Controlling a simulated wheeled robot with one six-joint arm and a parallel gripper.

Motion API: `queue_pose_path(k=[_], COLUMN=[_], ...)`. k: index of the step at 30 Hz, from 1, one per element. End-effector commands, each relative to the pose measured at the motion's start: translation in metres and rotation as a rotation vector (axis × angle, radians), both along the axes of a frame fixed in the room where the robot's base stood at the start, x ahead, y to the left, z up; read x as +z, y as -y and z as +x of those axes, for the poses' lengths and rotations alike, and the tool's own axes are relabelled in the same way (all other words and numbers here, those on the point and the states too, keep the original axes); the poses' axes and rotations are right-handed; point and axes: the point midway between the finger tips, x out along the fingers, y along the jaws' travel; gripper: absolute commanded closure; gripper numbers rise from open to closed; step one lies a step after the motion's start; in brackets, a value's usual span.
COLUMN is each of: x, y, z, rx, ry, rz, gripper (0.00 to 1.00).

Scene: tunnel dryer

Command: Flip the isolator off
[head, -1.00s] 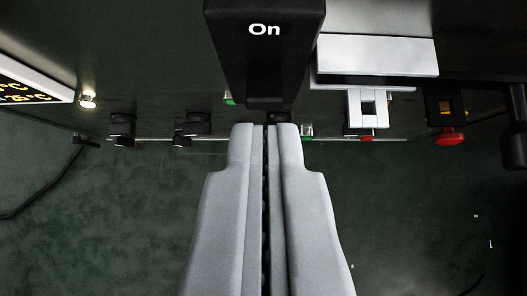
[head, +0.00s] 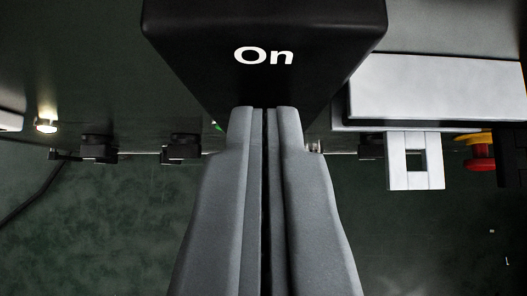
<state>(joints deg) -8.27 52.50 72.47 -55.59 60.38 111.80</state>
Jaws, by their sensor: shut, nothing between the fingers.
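The isolator shows as a black block (head: 320,70) with the white word "On" on its face, at the top middle of the head view. My gripper (head: 266,112) is shut and empty, its two grey fingers side by side. The fingertips overlap the lower part of the black block in the picture, just below the word. I cannot tell whether they touch it. The fingers hide the block's lower end and whatever lies right behind it.
A white box (head: 430,90) with a square-holed white tab is to the right. A red button on yellow (head: 480,155) is at the far right. Black knobs (head: 98,148) and a lit lamp (head: 46,125) are on the left.

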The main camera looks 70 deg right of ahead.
Motion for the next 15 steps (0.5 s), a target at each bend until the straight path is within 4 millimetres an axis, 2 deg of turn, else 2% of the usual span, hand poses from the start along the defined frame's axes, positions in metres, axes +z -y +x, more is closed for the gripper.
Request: queue_pose_path(k=[15], x=[-0.005], y=[-0.0054], z=[-0.0017], rx=[0.001], ry=[0.026], rz=[-0.085], gripper=[1.0])
